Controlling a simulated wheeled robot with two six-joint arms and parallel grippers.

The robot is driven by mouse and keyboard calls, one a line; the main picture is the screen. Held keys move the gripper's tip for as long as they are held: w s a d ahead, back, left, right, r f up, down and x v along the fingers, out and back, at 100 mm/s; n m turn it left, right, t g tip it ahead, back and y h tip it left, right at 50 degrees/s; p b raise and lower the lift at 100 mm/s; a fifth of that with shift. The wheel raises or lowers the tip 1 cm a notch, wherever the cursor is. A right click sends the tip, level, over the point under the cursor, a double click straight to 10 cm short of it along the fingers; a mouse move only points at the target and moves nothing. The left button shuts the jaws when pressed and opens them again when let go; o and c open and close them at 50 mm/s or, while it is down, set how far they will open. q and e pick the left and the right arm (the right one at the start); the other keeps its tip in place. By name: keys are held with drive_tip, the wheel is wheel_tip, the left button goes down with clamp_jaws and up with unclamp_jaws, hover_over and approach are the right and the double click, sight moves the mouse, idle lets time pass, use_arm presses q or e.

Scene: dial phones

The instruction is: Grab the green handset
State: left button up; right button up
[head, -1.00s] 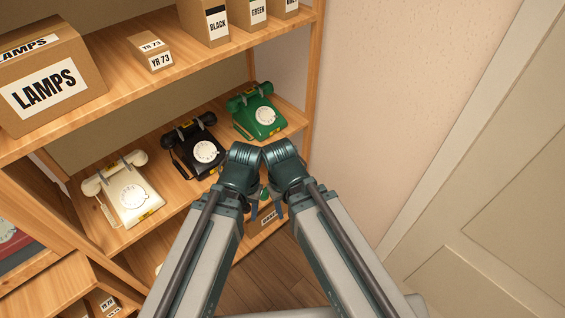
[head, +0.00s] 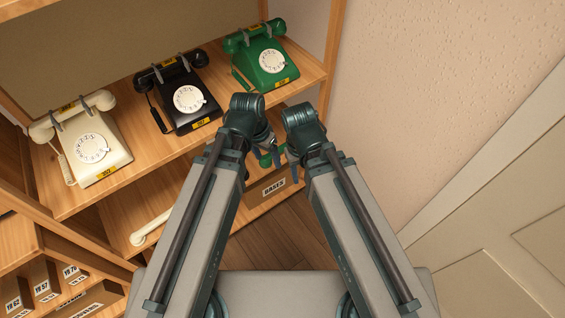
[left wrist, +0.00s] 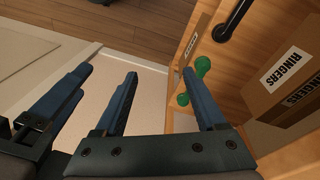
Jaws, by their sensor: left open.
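A loose green handset (head: 268,158) lies on the lower shelf, partly hidden behind my grippers. In the left wrist view its two green ends (left wrist: 203,66) show on either side of one finger, which hides its middle. My left gripper (head: 266,146) is open and empty above the shelf front, close to the handset; its fingers (left wrist: 159,74) are spread apart in the left wrist view. My right gripper (head: 287,156) is just to its right; its fingers (left wrist: 75,82) also show there, but their opening is unclear. A green phone (head: 262,66) with a green handset on its cradle stands on the shelf above.
A black phone (head: 180,95) and a white phone (head: 91,143) share the upper shelf. A white handset (head: 150,228) lies on the lower shelf. The left wrist view shows a black handset (left wrist: 233,20) and a RINGERS box (left wrist: 290,75). A wall (head: 420,100) stands at right.

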use_arm(q)
drive_tip(key=w+f+m+t+h+b, duration=0.1)
drive_tip(key=w+f+b, duration=0.2)
drive_tip(key=f+b, duration=0.55)
drive_tip(key=w+f+m+t+h+b, duration=0.15)
drive_tip(key=w+f+b, duration=0.25)
drive_tip(key=f+b, duration=0.45)
drive_tip(key=m+t+h, duration=0.2)
drive_tip(key=t+h, duration=0.1)
approach(282, 147)
drive_tip(key=shift+g, duration=0.25)
drive_tip(key=b+x, duration=0.4)
drive_tip(key=b, duration=0.2)
drive_tip(key=shift+w+a, duration=0.15)
drive_tip(key=shift+w, duration=0.1)
drive_tip(key=shift+w+d+f+b, duration=0.2)
drive_tip(key=shift+d+f+b, duration=0.05)
drive_tip(key=shift+f+b, duration=0.1)
drive_tip(key=shift+d+r, duration=0.1)
drive_tip(key=shift+r, duration=0.05)
drive_tip(key=b+x, duration=0.4)
drive_tip(key=x, duration=0.1)
drive_tip(key=shift+w+f, duration=0.1)
drive_tip(key=shift+f, duration=0.2)
drive_tip(key=shift+d+r, duration=0.1)
